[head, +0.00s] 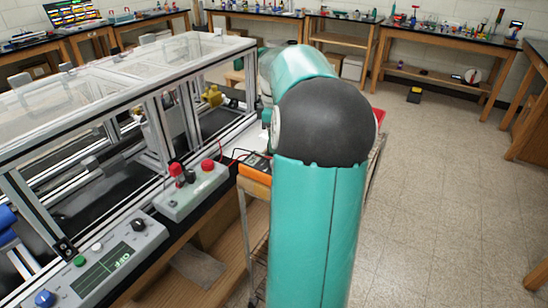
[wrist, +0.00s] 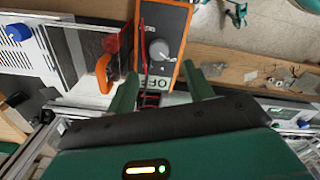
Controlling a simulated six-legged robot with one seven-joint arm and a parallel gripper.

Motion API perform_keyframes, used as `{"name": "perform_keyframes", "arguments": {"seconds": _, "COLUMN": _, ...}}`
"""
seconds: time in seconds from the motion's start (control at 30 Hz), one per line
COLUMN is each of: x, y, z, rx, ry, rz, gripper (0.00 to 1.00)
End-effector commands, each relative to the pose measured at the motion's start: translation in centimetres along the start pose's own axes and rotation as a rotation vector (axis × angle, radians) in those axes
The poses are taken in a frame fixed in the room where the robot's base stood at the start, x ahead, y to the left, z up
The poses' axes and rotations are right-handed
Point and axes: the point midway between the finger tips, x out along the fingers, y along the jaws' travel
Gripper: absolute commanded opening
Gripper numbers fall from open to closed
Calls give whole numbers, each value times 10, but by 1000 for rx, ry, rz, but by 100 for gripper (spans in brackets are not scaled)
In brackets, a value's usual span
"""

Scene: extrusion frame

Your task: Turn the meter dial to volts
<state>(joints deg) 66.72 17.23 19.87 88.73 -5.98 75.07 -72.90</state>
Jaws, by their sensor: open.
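The meter (wrist: 178,20), with an orange rim and dark face, lies ahead of my gripper in the wrist view. Its round grey dial (wrist: 159,50) carries a pale pointer mark. Whether the fingers touch the meter I cannot tell. In the head view the meter's orange side (head: 254,180) shows left of my arm, which hides my gripper.
A grey box with red knobs (head: 190,190) and a control panel (head: 105,262) stand left along the extrusion frame (head: 150,100). An orange loop (wrist: 103,73) lies left of the fingers. Open floor (head: 450,190) is on the right.

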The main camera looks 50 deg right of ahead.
Motion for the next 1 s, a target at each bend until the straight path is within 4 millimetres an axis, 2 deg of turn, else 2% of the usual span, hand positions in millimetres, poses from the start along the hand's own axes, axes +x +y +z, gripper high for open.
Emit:
{"name": "perform_keyframes", "arguments": {"seconds": 0.1, "x": 25, "y": 0, "z": 0, "rx": 1, "ry": 0, "rz": -5, "gripper": 52}}
{"name": "perform_keyframes", "arguments": {"seconds": 0.33, "x": 62, "y": 3, "z": -1, "rx": 2, "ry": 0, "rz": -3, "gripper": 52}}
{"name": "perform_keyframes", "arguments": {"seconds": 0.5, "x": 74, "y": 3, "z": -1, "rx": 1, "ry": 0, "rz": -1, "gripper": 52}}
{"name": "perform_keyframes", "arguments": {"seconds": 0.77, "x": 74, "y": 3, "z": -1, "rx": 1, "ry": 0, "rz": 0, "gripper": 52}}
{"name": "perform_keyframes", "arguments": {"seconds": 1.0, "x": 74, "y": 3, "z": -1, "rx": 1, "ry": 0, "rz": 0, "gripper": 7}}
